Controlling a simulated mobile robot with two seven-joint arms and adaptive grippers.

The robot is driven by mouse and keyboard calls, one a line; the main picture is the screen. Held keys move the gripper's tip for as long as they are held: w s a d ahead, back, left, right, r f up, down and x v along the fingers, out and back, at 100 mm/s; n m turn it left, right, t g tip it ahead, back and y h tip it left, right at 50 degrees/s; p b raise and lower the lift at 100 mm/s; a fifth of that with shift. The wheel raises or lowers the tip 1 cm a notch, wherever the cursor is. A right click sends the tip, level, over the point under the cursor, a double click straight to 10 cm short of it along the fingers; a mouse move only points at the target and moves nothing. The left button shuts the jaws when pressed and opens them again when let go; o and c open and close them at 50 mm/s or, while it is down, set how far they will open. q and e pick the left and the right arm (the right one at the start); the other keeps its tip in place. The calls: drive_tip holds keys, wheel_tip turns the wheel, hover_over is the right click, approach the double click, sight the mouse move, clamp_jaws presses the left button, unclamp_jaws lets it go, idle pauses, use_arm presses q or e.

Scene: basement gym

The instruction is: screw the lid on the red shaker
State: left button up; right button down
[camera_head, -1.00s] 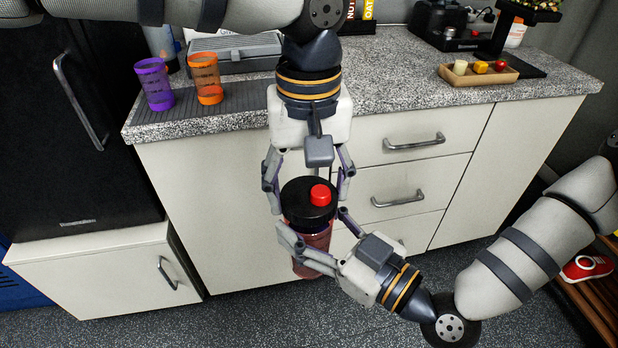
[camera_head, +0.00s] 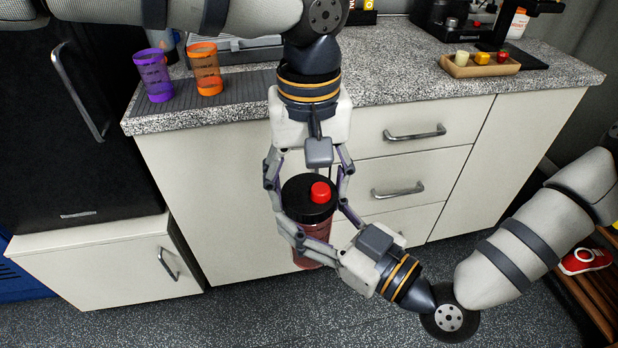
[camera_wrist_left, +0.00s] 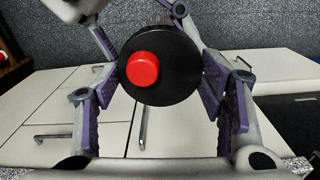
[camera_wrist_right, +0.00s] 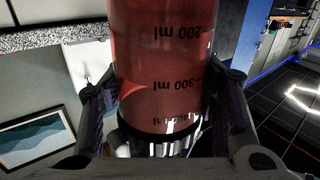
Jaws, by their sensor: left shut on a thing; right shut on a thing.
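The red shaker (camera_head: 319,231) is upright in front of the drawers, a translucent reddish body held above the floor. Its body fills the right wrist view (camera_wrist_right: 160,60), with upside-down millilitre marks. The black lid (camera_head: 296,195) with a red cap (camera_head: 320,192) is at the top of the body; whether it is fully seated cannot be seen. My left gripper (camera_head: 309,192) comes from above and is shut on the lid, which lies between its fingers in the left wrist view (camera_wrist_left: 180,75). My right gripper (camera_head: 312,222) is shut around the shaker body from the lower right.
The counter (camera_head: 390,75) is behind, with a purple cup (camera_head: 153,75), an orange cup (camera_head: 205,70) and a small wooden tray (camera_head: 463,70). Drawers (camera_head: 400,160) lie close behind the shaker. A white cabinet (camera_head: 100,265) stands at left. The floor (camera_head: 250,315) in front is clear.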

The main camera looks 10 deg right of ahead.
use_arm(q)
drive_tip(key=shift+f, duration=0.15)
drive_tip(key=shift+m, duration=0.7)
drive_tip(key=m, duration=1.2)
drive_tip(key=o, duration=0.9)
drive_tip(key=shift+o, duration=0.2)
